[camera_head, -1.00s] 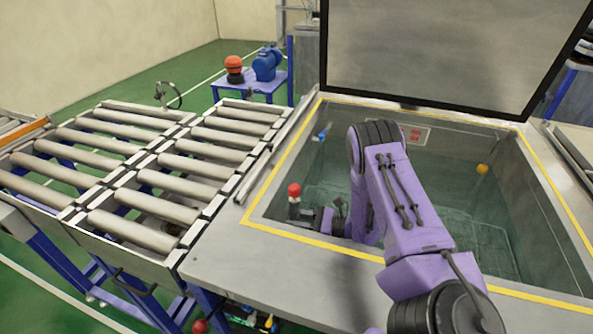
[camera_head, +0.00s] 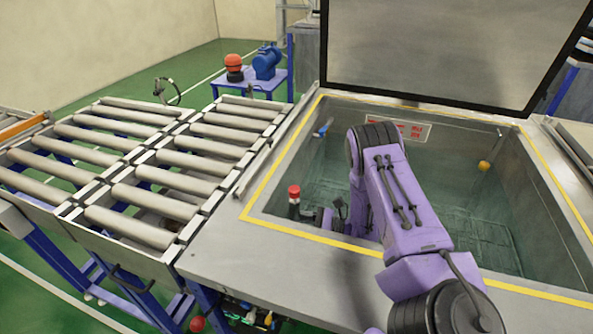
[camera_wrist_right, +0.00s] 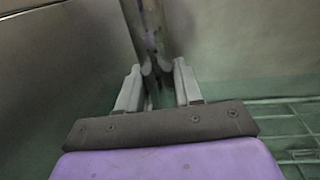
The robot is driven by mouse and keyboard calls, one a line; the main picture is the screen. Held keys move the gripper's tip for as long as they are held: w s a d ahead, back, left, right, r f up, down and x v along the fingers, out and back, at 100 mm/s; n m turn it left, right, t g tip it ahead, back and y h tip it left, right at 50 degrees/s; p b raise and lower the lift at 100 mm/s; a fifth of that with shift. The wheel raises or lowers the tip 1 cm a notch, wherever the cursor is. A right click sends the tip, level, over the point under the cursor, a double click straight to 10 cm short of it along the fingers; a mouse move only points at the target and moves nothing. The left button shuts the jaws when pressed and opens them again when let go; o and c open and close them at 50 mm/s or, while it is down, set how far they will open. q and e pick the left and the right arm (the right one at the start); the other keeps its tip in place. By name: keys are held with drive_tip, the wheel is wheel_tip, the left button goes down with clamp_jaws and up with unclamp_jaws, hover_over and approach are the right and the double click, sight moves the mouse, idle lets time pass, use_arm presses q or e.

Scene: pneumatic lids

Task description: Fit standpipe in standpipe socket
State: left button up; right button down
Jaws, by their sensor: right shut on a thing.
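The standpipe shows in the right wrist view as an upright, shiny metal pipe (camera_wrist_right: 150,32) between the two grey fingers. My right gripper (camera_wrist_right: 157,82) is shut on it. In the head view my purple right arm reaches down into the open tank, and the gripper (camera_head: 305,213) is at the tank's near left corner, partly hidden by the rim and my wrist. A red-topped upright piece (camera_head: 294,191) stands at that gripper; I take it to be the top of the standpipe. The standpipe socket is not visible in either view. My left gripper is not in view.
The tank rim (camera_head: 265,182) has a yellow border, and its large lid (camera_head: 420,50) stands open behind. A yellow float (camera_head: 484,165) hangs at the tank's right. Roller conveyors (camera_head: 150,175) lie to the left. A grating (camera_wrist_right: 285,130) shows low in the wrist view.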

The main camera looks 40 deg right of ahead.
drive_tip(key=shift+f+b, duration=0.55)
drive_tip(key=shift+f, duration=0.15)
drive_tip(key=c, duration=0.7)
unclamp_jaws()
drive_tip(key=shift+o, duration=0.2)
drive_tip(key=b+v, duration=0.1)
drive_tip(key=v, duration=0.9)
drive_tip(key=shift+s+d, duration=0.1)
drive_tip(key=shift+s, duration=0.15)
drive_tip(key=x, duration=0.3)
drive_tip(key=p+x, duration=0.1)
drive_tip(key=x, duration=0.6)
drive_tip(key=shift+w+a+r+p, duration=0.2)
drive_tip(key=shift+w+r+p, duration=0.1)
drive_tip(key=shift+r+p, duration=0.05)
drive_tip(key=shift+r, duration=0.35)
drive_tip(key=shift+s, duration=0.1)
